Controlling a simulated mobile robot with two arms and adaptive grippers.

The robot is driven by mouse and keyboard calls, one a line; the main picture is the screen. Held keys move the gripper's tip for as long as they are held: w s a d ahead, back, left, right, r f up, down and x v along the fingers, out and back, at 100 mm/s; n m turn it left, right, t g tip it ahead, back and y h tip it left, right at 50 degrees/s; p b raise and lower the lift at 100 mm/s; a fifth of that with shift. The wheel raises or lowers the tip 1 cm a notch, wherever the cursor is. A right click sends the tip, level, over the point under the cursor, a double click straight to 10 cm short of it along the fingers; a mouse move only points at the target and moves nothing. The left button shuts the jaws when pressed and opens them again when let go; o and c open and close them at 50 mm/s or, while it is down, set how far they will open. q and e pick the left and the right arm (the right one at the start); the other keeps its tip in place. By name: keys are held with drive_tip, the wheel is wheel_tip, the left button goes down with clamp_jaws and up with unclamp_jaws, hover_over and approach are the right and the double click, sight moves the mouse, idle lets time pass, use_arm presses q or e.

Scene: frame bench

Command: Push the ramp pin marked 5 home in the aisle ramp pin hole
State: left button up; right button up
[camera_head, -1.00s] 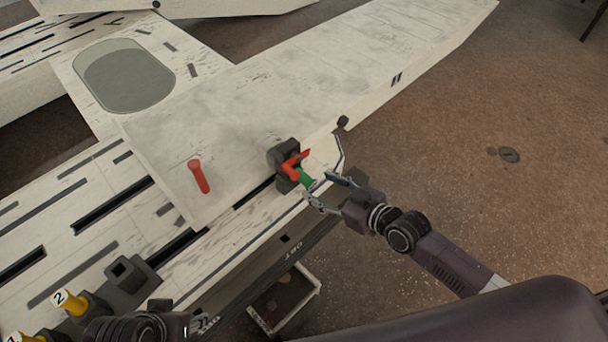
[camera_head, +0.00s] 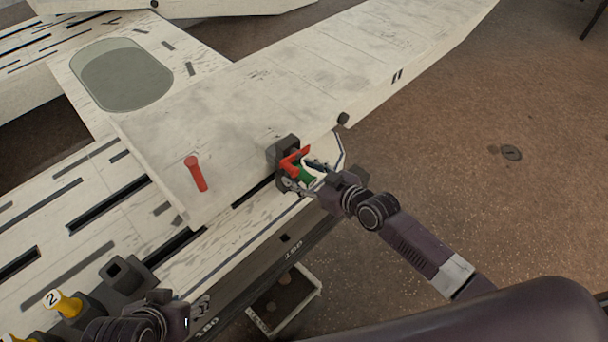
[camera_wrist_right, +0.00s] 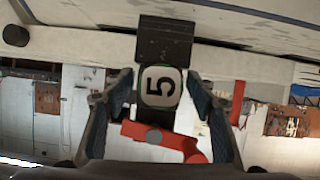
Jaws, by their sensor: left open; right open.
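The ramp pin marked 5 is green with a white end face. It sticks out of a dark block (camera_head: 284,150) at the edge of the pale ramp (camera_head: 240,120), with a red lever (camera_head: 295,158) beside it. The hole's inside is hidden. My left gripper (camera_head: 195,308) is open at the bottom left, partly in view.
A yellow pin marked 2 (camera_head: 62,303) sits at the lower left near a dark socket block (camera_head: 125,272). An open tray (camera_head: 285,302) is below the bench edge.

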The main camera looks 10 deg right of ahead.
clamp_jaws()
idle(0.3)
unclamp_jaws()
drive_tip(key=shift+w, duration=0.1)
drive_tip(key=v, duration=1.2)
drive_tip(key=shift+r, duration=0.15)
